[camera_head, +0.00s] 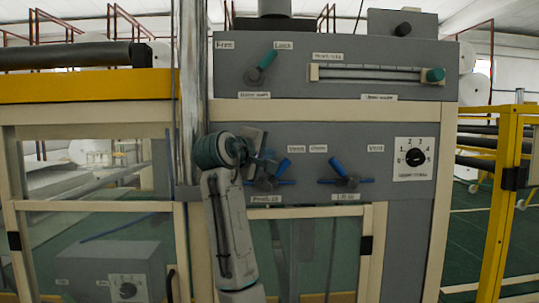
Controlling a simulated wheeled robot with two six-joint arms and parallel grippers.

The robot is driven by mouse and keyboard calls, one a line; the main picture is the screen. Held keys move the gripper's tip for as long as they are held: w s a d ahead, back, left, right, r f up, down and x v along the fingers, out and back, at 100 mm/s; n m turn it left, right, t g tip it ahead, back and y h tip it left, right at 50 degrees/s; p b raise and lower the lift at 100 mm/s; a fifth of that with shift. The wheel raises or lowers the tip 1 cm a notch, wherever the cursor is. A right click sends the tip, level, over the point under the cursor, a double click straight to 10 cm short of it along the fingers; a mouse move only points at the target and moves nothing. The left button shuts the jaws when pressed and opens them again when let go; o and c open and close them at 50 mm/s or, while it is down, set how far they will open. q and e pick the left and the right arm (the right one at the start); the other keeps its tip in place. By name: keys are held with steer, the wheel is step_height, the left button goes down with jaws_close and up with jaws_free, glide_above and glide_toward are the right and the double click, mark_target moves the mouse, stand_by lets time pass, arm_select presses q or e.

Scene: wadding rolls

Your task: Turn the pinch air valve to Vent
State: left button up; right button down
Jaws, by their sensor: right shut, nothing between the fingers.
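The pinch air valve is the left of two valves on the grey panel, above a small label that is hard to read. Its blue handle (283,165) tilts up and to the right. Small labels, too small to read surely, sit above it. My right gripper (266,170) is shut and empty, just left of the handle and in front of the valve body. It hides part of the valve, and I cannot tell whether it touches the handle. My left gripper is not in view.
A second blue-handled valve (340,170) sits to the right, its handle tilted up and left. Beyond it is a rotary dial (415,157). Above are a green-knobbed lever (266,60) and a slider (432,75). A metal post (191,90) stands left of the panel.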

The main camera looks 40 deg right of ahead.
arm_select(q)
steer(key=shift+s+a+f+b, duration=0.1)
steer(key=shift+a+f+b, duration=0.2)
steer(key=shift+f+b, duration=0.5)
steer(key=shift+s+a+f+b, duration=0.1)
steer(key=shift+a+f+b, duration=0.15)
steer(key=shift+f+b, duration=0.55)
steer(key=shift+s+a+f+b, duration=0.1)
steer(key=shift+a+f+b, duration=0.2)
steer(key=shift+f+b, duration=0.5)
arm_select(e)
steer(key=s+a+r, duration=0.2)
steer(key=a, duration=0.2)
steer(key=s+a+r, duration=0.2)
steer(key=a, duration=0.3)
steer(key=shift+s+a+r, duration=0.25)
steer(key=shift+s, duration=0.1)
